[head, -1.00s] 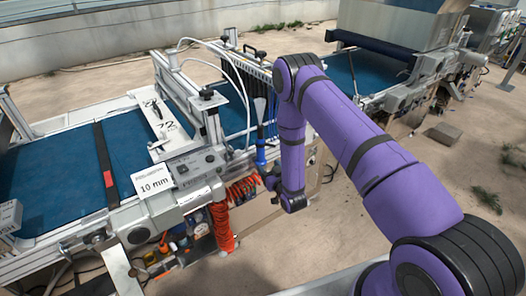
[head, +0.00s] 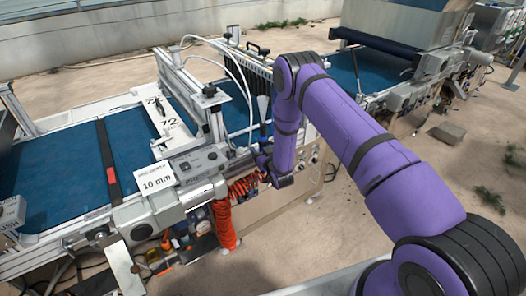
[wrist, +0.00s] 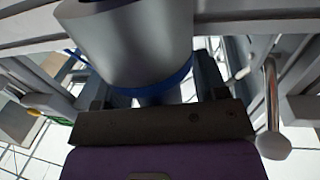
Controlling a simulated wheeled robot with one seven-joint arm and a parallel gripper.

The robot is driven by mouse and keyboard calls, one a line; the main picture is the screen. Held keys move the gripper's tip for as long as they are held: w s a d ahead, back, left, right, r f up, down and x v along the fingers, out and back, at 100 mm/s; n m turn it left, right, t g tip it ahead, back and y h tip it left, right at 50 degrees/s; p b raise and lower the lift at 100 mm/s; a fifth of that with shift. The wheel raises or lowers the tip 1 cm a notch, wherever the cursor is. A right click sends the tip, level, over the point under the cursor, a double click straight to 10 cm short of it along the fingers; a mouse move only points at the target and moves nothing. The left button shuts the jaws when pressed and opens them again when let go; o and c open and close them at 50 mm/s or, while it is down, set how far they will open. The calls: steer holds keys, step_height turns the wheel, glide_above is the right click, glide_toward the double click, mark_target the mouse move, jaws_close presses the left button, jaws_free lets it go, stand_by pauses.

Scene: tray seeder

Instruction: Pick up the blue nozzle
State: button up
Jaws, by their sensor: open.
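My gripper (head: 264,161) is at the nozzle's lower part. In the wrist view my gripper (wrist: 155,82) is open, with a dark finger on each side of the blue part. I cannot tell whether either finger touches it.
The seeder's blue belt (head: 55,175) and white frame lie left of my gripper. A coiled orange hose (head: 223,222) hangs just below and left. A grey control box (head: 190,160) is close on the left. Open sandy floor lies to the right.

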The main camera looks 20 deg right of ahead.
steer(key=shift+w, duration=0.15)
steer(key=c, duration=1.2)
steer(key=shift+o, duration=0.2)
steer(key=shift+r, duration=0.1)
step_height(320, 180, up, 19)
stand_by(1.2)
